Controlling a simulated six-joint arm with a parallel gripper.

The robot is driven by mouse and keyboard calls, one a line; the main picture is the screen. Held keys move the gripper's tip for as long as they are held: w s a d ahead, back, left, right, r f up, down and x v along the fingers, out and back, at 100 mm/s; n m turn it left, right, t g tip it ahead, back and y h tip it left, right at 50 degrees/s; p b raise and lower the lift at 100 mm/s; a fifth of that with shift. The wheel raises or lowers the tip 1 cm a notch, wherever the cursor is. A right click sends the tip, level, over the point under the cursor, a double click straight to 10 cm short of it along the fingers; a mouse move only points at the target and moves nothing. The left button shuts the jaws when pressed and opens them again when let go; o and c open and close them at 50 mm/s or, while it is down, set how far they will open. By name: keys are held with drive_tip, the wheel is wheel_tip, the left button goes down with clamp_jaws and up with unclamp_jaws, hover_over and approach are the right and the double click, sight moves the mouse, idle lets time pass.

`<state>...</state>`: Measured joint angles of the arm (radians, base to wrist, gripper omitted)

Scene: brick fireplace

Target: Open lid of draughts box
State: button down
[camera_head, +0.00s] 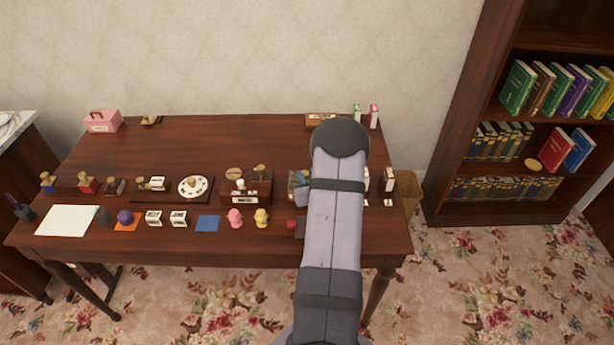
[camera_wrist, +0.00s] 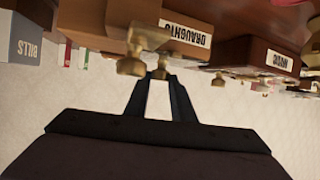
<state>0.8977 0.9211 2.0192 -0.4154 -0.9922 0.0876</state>
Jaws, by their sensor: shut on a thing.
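The draughts box (camera_wrist: 150,14) is a brown wooden box with a white DRAUGHTS label (camera_wrist: 185,32), upside down at the top of the wrist view. In the head view a wooden box with a pale label (camera_head: 318,120), likely the same one, stands at the table's back right, partly behind my arm. My gripper (camera_wrist: 160,78) is shut on a small brass knob (camera_wrist: 160,72) by the draughts box. I cannot tell whether the lid is raised. In the head view my gripper is hidden behind my arm.
A brass piece (camera_wrist: 131,66) is close left of the fingertips. A MUSIC box (camera_wrist: 252,57) and a grey BILLS box (camera_wrist: 22,42) flank the draughts box. White-and-coloured cartons (camera_head: 374,117) stand right of my arm. The table's back middle (camera_head: 230,135) is clear.

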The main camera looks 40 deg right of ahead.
drive_tip(key=s+d+b, duration=0.1)
drive_tip(key=s+d, duration=0.4)
drive_tip(key=shift+s+d, duration=0.2)
drive_tip(key=c, duration=1.5)
unclamp_jaws()
drive_tip(key=shift+s+a, duration=0.1)
drive_tip(key=shift+b+v, duration=0.7)
drive_tip(key=shift+v, duration=2.9)
